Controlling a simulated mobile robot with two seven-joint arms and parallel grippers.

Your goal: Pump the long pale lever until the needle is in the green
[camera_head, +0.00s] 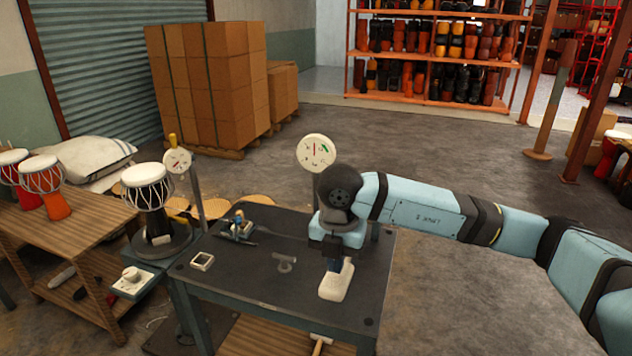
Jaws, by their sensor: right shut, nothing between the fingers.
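My right gripper (333,264) is over the dark workbench (250,285), pointing down, its fingers shut with nothing between them. A pale rounded bar (336,285), which looks like the long lever, shows right below and in front of the fingertips; whether they touch it is unclear. The arm hides what lies behind it. A round white gauge (316,152) stands on a post behind the gripper. My left gripper is not in view.
A second gauge (177,161) stands at left, near a goblet drum (148,187) on a round stand. A square frame (202,261), a small grey fitting (285,263) and a dark clamp-like tool (237,228) are on the bench.

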